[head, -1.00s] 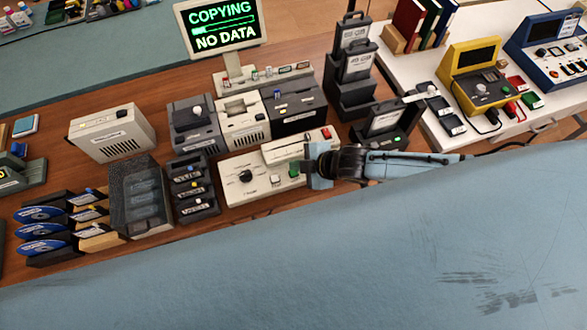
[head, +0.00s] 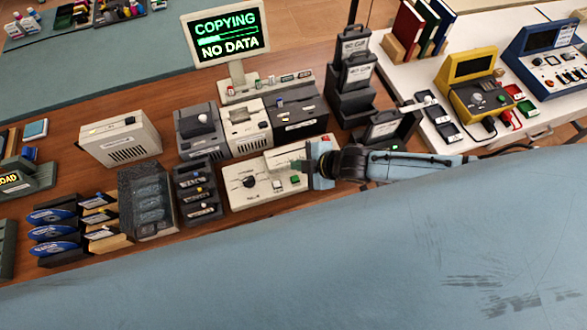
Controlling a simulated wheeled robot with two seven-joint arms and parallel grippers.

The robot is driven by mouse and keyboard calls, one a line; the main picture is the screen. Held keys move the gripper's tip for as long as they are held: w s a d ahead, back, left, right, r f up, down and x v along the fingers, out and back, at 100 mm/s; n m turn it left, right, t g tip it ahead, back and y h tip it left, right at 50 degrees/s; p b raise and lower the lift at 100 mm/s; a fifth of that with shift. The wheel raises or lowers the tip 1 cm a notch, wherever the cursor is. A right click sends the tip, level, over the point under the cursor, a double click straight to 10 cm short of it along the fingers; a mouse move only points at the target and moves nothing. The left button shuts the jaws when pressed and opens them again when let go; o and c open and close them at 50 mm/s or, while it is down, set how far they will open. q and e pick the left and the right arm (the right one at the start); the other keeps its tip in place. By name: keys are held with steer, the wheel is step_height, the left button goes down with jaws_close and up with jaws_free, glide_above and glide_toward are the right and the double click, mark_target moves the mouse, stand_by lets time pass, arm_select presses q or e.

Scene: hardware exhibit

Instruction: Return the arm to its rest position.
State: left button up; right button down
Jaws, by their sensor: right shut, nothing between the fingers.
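My right gripper (head: 308,166) is shut and empty. Its arm (head: 410,165) comes in from the right, and the gripper hangs over the right end of a cream control box (head: 235,195) with a black knob and a green button. Part of that box is hidden behind the gripper; I cannot tell whether they touch. My left gripper is not in the head view.
A monitor (head: 226,35) reading "COPYING NO DATA" stands behind several drive units. A dark stand (head: 352,105) and an open dark case (head: 388,133) stand close behind my right arm. A yellow device (head: 470,80) sits on the white table. Disc holders (head: 55,248) stand at left.

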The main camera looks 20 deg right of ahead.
steer(key=s+a+r+m, duration=0.5)
steer(key=s+a+r, duration=0.1)
steer(key=a+r, duration=0.1)
steer(key=s+d+r+m+g+h, duration=0.2)
steer(key=s+d+r+m+h, duration=0.1)
steer(key=s+d+m, duration=0.4)
steer(key=s+d+r+m+g+h, duration=0.1)
steer(key=s+d+r+m+h, duration=0.25)
steer(key=s+d, duration=0.4)
step_height(320, 180, down, 32)
steer(key=d+g+b, duration=0.1)
steer(key=d+b, duration=0.1)
steer(key=b, duration=0.7)
steer(key=s+d+f+b, duration=0.1)
steer(key=s+f+b, duration=0.2)
steer(key=s+f, duration=0.2)
steer(key=s+d+f+g+b, duration=0.1)
steer(key=s+f+b, duration=0.2)
steer(key=f, duration=0.9)
steer(key=s+f+b, duration=0.3)
steer(key=s+f, duration=0.5)
steer(key=shift+d+f+g, duration=0.25)
steer(key=shift+d+g, duration=0.05)
steer(key=shift+d, duration=0.1)
